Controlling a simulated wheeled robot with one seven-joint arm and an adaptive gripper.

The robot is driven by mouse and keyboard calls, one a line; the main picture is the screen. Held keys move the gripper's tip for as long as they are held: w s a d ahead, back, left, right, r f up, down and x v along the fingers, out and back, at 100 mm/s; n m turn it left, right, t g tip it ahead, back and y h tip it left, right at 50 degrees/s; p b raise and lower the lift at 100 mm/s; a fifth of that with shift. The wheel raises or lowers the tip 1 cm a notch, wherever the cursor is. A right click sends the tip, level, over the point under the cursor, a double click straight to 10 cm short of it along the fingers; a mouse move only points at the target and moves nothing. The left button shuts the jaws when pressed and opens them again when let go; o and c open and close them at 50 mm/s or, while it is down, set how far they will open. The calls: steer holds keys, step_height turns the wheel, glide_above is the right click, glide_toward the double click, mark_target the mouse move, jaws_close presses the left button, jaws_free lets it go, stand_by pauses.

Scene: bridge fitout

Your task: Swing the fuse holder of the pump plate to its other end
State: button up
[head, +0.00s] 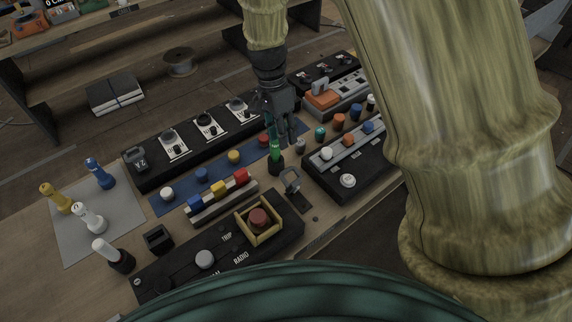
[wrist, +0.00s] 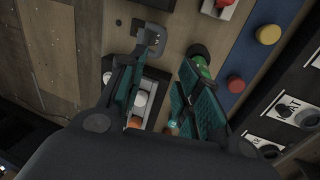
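My gripper (head: 287,134) points down over the bench, its teal-padded fingers apart with nothing held between them. In the wrist view its fingertips (wrist: 160,76) stand either side of a gap. No pump label is legible, so I cannot tell for certain which part is the fuse holder. A grey loop-shaped lever (head: 291,180) on a small black plate stands just in front of the gripper; it also shows beyond the left finger in the wrist view (wrist: 150,40). A green-handled piece on a black base (head: 275,157) is close beside the fingers; its green part (wrist: 201,66) shows beyond the right finger.
A black panel with a pale strip of knobs (head: 348,181) lies to the right. Behind is a long black panel with white switch plates (head: 206,124). A blue strip (head: 216,185) carries coloured knobs. In front is a panel with a yellow-framed red button (head: 258,218).

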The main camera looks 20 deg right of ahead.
mark_target(288, 169)
steer(key=shift+p+x, duration=1.75)
steer(key=shift+x, duration=3.6)
jaws_close()
steer(key=shift+a, duration=0.1)
